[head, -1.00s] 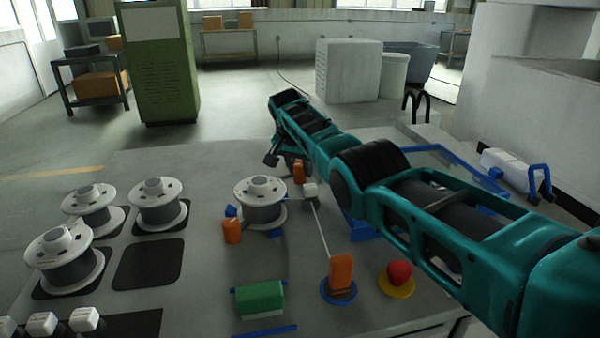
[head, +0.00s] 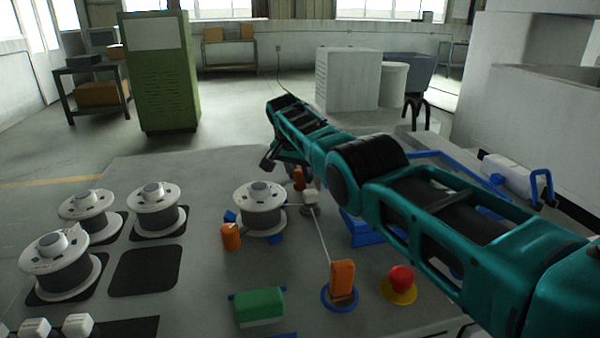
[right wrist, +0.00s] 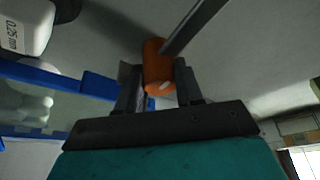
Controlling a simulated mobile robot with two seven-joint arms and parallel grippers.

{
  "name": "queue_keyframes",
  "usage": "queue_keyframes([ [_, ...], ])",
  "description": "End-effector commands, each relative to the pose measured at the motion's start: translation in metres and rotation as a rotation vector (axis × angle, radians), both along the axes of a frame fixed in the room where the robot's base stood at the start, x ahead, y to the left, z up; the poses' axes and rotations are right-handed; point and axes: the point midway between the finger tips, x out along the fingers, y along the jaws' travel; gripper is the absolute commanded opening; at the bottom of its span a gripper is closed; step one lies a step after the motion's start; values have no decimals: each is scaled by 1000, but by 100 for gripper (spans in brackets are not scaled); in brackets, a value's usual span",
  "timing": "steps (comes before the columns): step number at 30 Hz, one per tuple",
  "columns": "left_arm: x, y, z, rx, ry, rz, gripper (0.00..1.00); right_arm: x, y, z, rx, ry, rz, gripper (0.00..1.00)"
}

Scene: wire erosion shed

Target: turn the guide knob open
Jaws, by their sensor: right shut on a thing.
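An orange knob (head: 298,179) stands at the back of the grey bench, just right of the mounted wire spool (head: 260,208). My right gripper (head: 291,172) reaches down to it from behind, partly hidden by its own arm. In the right wrist view, the orange knob (right wrist: 157,68) sits between the two dark fingers of my right gripper (right wrist: 158,82), which is shut on it. A grey bar (right wrist: 195,26) crosses close by the knob there. I cannot read the knob's turn angle. My left gripper is not in view.
Other orange knobs stand front left (head: 231,237) and front right (head: 342,281). A thin wire runs past a small white block (head: 310,196). A red button (head: 401,279), a green block (head: 259,306) and several spools (head: 60,262) stand on the bench. An empty black pad (head: 147,270) lies left.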

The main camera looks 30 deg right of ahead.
Motion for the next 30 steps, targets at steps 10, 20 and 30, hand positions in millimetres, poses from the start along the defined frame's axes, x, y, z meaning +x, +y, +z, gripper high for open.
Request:
queue_keyframes([
  [10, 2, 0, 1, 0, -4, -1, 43, -1, 1, -2, 5, 6, 0, 61],
  [20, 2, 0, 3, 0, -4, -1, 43, -1, -1, 0, 0, 3, 2, 61],
  [30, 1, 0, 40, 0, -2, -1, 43, -1, -3, 7, -5, 2, 166, 61],
])
